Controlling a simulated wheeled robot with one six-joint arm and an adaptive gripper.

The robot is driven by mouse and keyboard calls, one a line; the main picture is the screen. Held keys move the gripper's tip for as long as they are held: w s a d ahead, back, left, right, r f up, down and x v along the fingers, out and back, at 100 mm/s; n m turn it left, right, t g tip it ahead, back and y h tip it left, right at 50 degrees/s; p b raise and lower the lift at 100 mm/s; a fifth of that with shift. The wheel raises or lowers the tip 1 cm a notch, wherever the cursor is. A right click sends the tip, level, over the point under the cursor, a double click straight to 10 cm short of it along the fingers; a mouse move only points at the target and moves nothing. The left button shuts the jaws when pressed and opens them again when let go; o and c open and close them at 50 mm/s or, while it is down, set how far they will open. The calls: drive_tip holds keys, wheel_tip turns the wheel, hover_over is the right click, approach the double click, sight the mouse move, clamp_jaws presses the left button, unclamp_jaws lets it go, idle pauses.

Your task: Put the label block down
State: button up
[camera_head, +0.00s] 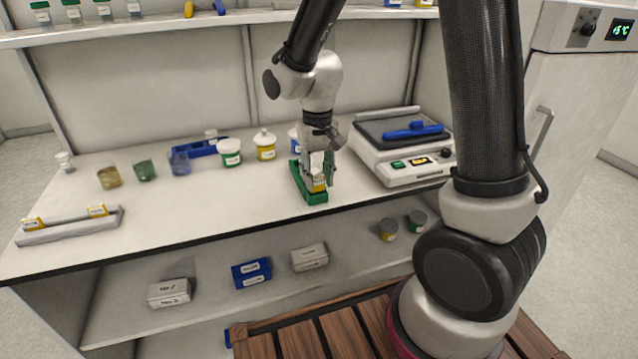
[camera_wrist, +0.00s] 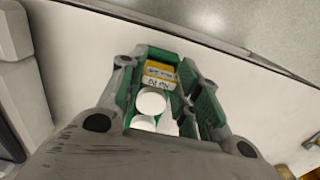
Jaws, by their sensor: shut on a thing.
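The label block (camera_head: 319,184) is small, yellow and white, at the front end of a green tray (camera_head: 309,197) on the bench top. It also shows in the wrist view (camera_wrist: 159,74), with printed text on its white face. My gripper (camera_head: 318,180) points down over the tray and is shut on the label block. Two round white tops (camera_wrist: 150,102) show beside the block, nearer the wrist. The block's underside is hidden, so I cannot tell whether it touches the tray floor.
A white instrument (camera_head: 402,150) with a blue object on top stands right of the tray. A white-lidded green jar (camera_head: 229,152) and a yellow jar (camera_head: 265,145) stand behind left. A grey rack (camera_head: 70,228) with yellow labels lies far left. The bench front-left of the tray is clear.

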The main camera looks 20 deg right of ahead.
sight(317, 183)
drive_tip(key=shift+f, duration=1.25)
drive_tip(key=o, duration=0.7)
drive_tip(key=shift+f, duration=0.1)
